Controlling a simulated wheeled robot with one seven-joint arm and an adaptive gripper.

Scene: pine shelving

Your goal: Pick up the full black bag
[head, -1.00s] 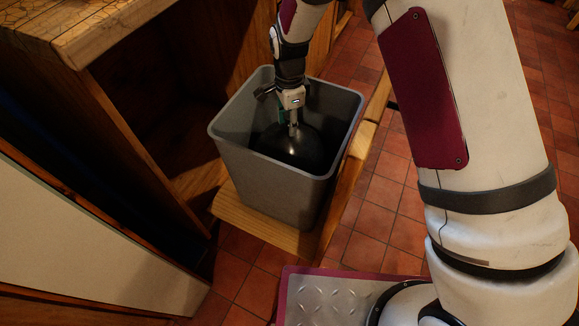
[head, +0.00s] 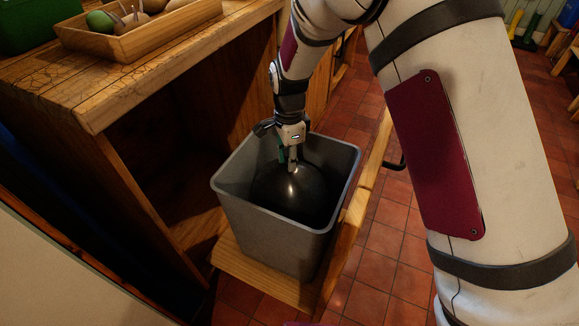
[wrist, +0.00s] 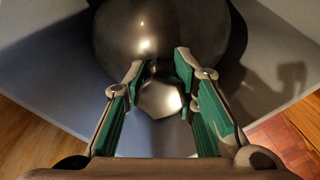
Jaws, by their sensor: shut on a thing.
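The full black bag (head: 290,190) is a round, shiny dark bulk inside a grey bin (head: 262,222). In the wrist view the bag (wrist: 160,35) fills the top middle, with a pale, faceted knob at its near end between the fingers. My gripper (head: 293,163) reaches down into the bin from above. In the wrist view my gripper's green-padded fingers (wrist: 160,85) are shut on the bag at this knob. The bag's underside is hidden by the bin walls, so I cannot tell whether it rests on the bin's floor.
The bin stands on a wooden pull-out board (head: 262,280). A wooden counter (head: 150,70) at the left bears a wooden tray (head: 185,30) with several vegetable-like items and a green container (head: 35,25). Open tiled floor (head: 385,260) lies to the right.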

